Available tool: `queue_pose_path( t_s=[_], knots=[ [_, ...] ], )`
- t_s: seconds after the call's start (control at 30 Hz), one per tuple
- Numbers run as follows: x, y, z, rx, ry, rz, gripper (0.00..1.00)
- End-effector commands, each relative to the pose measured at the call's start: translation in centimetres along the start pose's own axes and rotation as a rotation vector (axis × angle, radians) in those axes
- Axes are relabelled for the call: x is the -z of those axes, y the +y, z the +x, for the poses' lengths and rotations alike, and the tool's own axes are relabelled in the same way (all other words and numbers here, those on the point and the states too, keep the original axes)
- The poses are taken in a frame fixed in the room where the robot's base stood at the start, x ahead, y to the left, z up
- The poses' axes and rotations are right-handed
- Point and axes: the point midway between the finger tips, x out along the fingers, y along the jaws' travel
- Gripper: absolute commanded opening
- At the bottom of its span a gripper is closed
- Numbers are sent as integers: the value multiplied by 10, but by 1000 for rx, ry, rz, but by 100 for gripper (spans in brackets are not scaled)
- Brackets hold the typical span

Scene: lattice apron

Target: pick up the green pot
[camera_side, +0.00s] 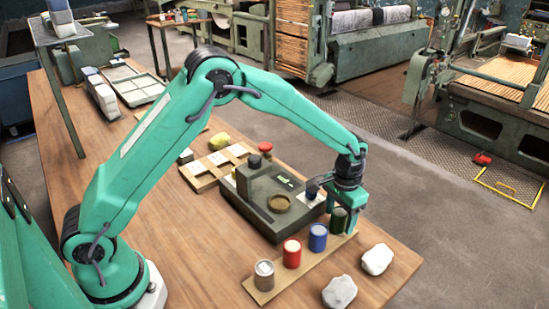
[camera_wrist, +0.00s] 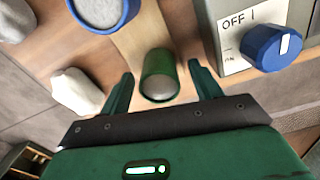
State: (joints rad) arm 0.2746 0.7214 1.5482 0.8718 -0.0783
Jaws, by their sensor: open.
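The green pot (camera_side: 338,221) is a small dark green cylinder at the right end of a wooden strip (camera_side: 268,282). In the wrist view the green pot (camera_wrist: 159,70) shows a grey top and lies between the two fingers. My gripper (camera_side: 345,215) is over the pot in the side view, pointing down. In the wrist view my gripper (camera_wrist: 162,75) is open, with a gap between the pot and each finger. The fingers partly cover the pot in the side view.
A blue pot (camera_side: 317,238), a red pot (camera_side: 291,253) and a grey pot (camera_side: 264,274) stand in a row on the strip. A dark control box (camera_side: 262,212) with a blue knob (camera_wrist: 274,49) is close beside. Two pale stones (camera_side: 377,259) (camera_side: 340,292) lie near the table edge.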

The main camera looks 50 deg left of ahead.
Motion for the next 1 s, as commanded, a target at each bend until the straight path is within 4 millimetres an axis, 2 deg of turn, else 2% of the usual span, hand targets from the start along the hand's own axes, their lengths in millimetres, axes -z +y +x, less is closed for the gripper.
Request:
queue_pose_path(
  t_s=[0.13,0.63,0.87,0.9,1.0],
  knots=[
    [0,0,8,0,-1,0,63],
    [0,0,8,0,0,0,63],
    [0,0,8,0,0,0,18],
    [0,0,8,0,0,0,15],
    [0,0,8,0,0,0,15]
  ],
)
